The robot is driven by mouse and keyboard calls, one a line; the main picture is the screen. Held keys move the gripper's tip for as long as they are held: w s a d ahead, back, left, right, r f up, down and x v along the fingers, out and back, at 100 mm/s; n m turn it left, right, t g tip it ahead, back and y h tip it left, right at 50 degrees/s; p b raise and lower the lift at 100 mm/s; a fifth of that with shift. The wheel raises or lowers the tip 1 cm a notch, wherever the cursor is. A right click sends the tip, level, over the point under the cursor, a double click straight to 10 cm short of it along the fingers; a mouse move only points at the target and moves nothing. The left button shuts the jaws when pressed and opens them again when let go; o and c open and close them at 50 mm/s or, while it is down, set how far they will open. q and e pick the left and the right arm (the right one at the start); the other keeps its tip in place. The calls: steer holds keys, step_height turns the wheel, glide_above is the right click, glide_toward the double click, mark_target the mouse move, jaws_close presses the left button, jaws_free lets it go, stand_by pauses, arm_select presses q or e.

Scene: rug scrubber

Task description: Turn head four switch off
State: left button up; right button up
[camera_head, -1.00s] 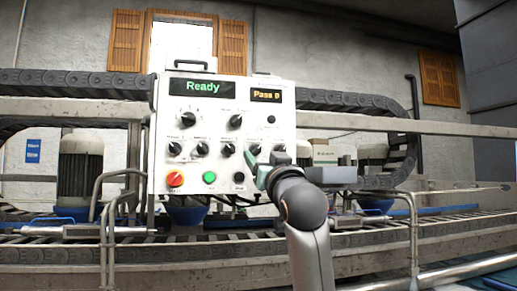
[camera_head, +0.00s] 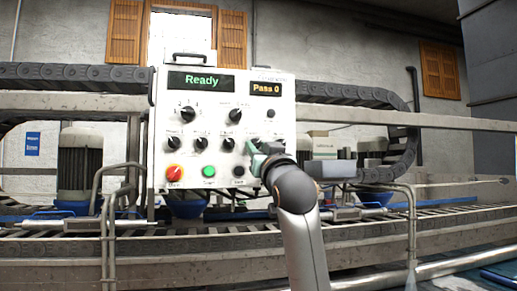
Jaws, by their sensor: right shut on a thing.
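The white control panel (camera_head: 213,160) stands upright in front of me, with rows of black rotary switches. The head four switch, which I take to be the fourth knob in the lower knob row, is mostly hidden behind my right gripper; its label is too small to read. My right gripper (camera_head: 256,155), with greenish fingers, is at the panel's right side and is shut on that switch. How far the switch is turned cannot be seen. My left gripper is not in view.
Neighbouring switches (camera_head: 228,144) sit close on the left. A red knob (camera_head: 174,172), a green button (camera_head: 209,171) and a black button (camera_head: 239,171) lie below. Displays read "Ready" (camera_head: 202,80) and "Pass 0" (camera_head: 266,88). Metal rails (camera_head: 413,235) stand in front of the conveyor.

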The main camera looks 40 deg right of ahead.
jaws_close()
steer(key=n+y+p, duration=0.1)
steer(key=n, duration=0.1)
steer(key=n+y+p, duration=0.1)
steer(key=n, duration=0.1)
steer(key=n+y+p, duration=0.1)
steer(key=n+p, duration=0.1)
steer(key=n, duration=0.1)
steer(key=shift+s+d+r+t, duration=0.1)
steer(key=shift+d+r+t, duration=0.15)
steer(key=shift+r+t, duration=0.05)
steer(key=n+y+p, duration=0.1)
steer(key=n+p, duration=0.1)
steer(key=n, duration=0.1)
steer(key=n+y+p, duration=0.2)
steer(key=n+p, duration=0.1)
steer(key=shift+s+d+r+n+g+y, duration=0.1)
steer(key=shift+d+r+n+g+y, duration=0.05)
steer(key=shift+n+g+y, duration=0.2)
steer(key=n+g+p, duration=0.1)
steer(key=n, duration=0.2)
steer(key=shift+y, duration=0.35)
steer(key=shift+n+g, duration=0.45)
steer(key=shift+n, duration=1)
steer(key=shift+y, duration=0.3)
